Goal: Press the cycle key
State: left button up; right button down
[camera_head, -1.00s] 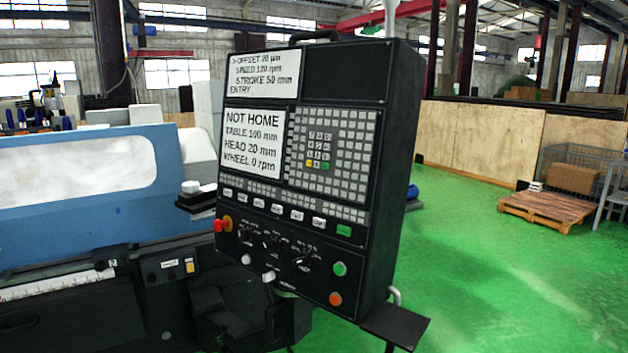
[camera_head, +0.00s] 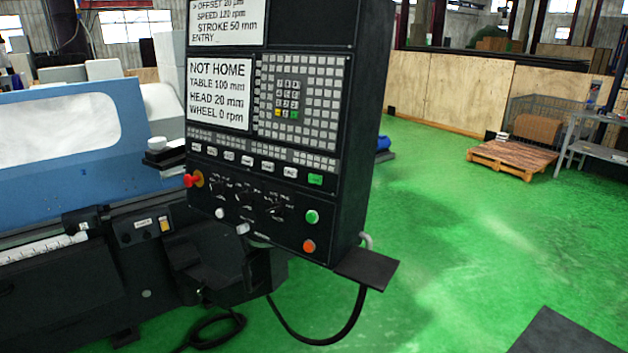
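The black control panel (camera_head: 335,185) stands in the middle of the view, its face turned toward me. A row of white keys (camera_head: 245,160) runs below the keypad and ends at a green key (camera_head: 315,179) on the right. Their labels are too small to read, so I cannot tell which is the cycle key. A round green button (camera_head: 312,216) and a round orange button (camera_head: 309,246) sit at the lower right. The screen (camera_head: 219,93) reads NOT HOME, table 100 mm, head 20 mm, wheel 0 rpm. Neither of my grippers is in view.
The blue grinder (camera_head: 60,150) stands to the left of the panel. A small black shelf (camera_head: 367,268) juts from the panel's lower right, with a cable hanging below. Green floor on the right is open, with a wooden pallet (camera_head: 508,158) farther back.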

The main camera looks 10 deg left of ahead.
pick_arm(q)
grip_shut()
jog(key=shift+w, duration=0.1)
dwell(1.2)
